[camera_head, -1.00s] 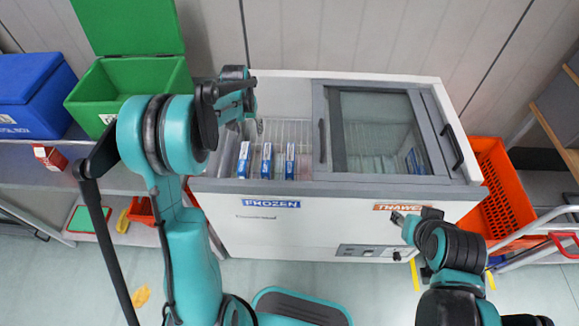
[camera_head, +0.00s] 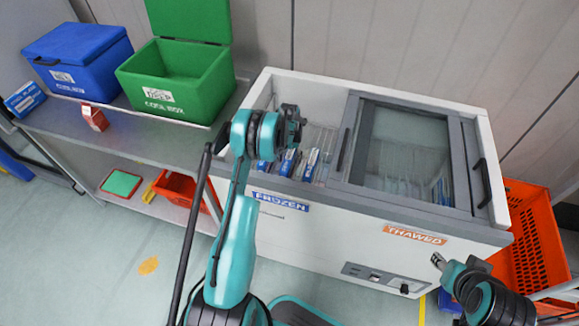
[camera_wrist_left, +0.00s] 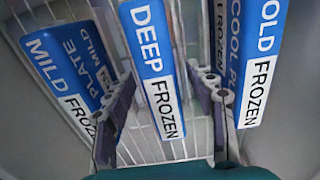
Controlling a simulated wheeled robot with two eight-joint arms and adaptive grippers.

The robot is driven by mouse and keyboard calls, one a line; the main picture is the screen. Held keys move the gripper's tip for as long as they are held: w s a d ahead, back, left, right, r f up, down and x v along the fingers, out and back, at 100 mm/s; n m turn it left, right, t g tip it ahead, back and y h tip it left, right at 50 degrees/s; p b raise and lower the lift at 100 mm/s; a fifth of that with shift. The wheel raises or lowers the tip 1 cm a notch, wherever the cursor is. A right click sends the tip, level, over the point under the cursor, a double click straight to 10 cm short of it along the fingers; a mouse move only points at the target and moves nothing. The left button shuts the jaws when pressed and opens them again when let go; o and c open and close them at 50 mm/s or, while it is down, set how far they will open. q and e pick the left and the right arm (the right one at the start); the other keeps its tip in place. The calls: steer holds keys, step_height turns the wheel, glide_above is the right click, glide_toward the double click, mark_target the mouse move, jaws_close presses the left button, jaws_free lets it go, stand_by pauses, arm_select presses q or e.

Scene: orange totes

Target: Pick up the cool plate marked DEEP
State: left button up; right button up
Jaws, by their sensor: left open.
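The DEEP plate (camera_wrist_left: 152,62), blue and white with the word FROZEN, stands in a wire rack between a MILD plate (camera_wrist_left: 62,70) on the left and a COLD plate (camera_wrist_left: 262,65) on the right in the left wrist view. My left gripper (camera_wrist_left: 160,82) is open, its fingers on either side of the DEEP plate; I cannot tell whether they touch it. In the head view my left gripper (camera_head: 290,125) is over the open FROZEN side of the white freezer (camera_head: 330,222), partly covering the plates. My right gripper (camera_head: 438,260) is in front of the freezer, its fingers too small to judge.
A sliding glass lid (camera_head: 405,155) covers the THAWED side. Left are an open green cool box (camera_head: 170,97), a blue cool box (camera_head: 80,62) and a small red carton (camera_head: 94,118) on a grey bench (camera_head: 150,140). An orange crate (camera_head: 535,235) stands right.

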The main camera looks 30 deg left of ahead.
arm_select(q)
step_height(320, 180, down, 3)
steer(key=shift+r+b, duration=0.1)
steer(key=shift+b, duration=0.2)
steer(key=shift+c, duration=0.9)
jaws_close()
steer(key=shift+r, duration=0.15)
